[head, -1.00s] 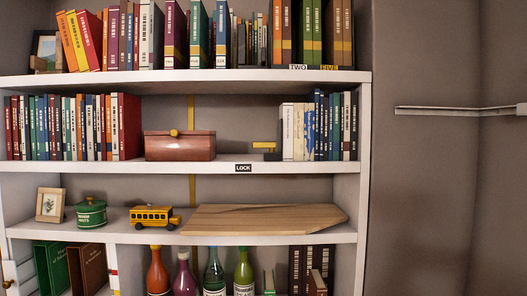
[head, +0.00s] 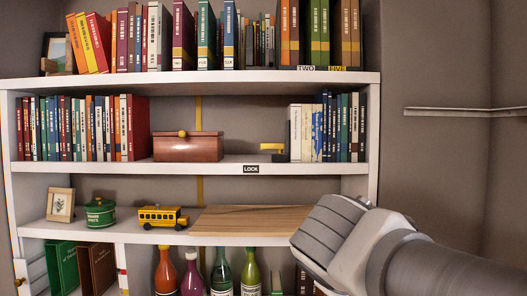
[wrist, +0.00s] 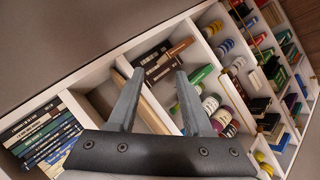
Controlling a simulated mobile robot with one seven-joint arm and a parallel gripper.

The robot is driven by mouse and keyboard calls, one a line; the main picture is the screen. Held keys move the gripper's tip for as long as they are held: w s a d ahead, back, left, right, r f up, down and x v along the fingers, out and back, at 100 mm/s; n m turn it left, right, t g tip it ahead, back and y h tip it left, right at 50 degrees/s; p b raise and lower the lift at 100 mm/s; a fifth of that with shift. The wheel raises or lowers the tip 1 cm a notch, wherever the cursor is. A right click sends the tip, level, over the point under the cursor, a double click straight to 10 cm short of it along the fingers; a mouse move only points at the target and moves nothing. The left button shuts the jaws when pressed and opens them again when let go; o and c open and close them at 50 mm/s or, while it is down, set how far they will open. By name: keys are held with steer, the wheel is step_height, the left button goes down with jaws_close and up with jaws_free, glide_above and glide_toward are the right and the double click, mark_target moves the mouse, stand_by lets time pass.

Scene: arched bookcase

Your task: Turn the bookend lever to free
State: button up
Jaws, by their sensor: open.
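The bookend lever (head: 271,147) is a small yellow bar above a dark base, on the second shelf in the head view. It lies roughly level, just left of a row of white and blue books. A black LOCK label (head: 251,169) is on the shelf edge below it, slightly left. My gripper (wrist: 160,74) is open and empty in the wrist view, its two grey fingers spread before the tilted bookcase. In the head view my arm is at lower right, below and right of the lever, apart from it; the fingers are not clear there. I cannot make out the lever in the wrist view.
A reddish-brown box (head: 188,146) with a yellow knob stands left of the lever. A wooden board (head: 250,219) lies on the shelf below, beside a yellow toy bus (head: 162,216). A metal rail (head: 450,112) is on the right wall.

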steer(key=w+a+r+n+t, duration=0.5)
steer(key=w+a+r, duration=0.35)
steer(key=r, duration=0.25)
steer(key=n+t+y, duration=0.1)
steer(key=n+t, duration=0.2)
steer(key=n, duration=0.1)
glide_toward(264, 147)
steer(key=shift+m, duration=0.3)
steer(key=w+p, duration=0.1)
steer(key=w, duration=0.2)
steer(key=w+d+p, duration=0.1)
steer(key=w+p, duration=0.1)
steer(key=w, duration=0.2)
steer(key=w+d+p, duration=0.1)
steer(key=w, duration=0.2)
steer(key=shift+w, duration=0.15)
jaws_close()
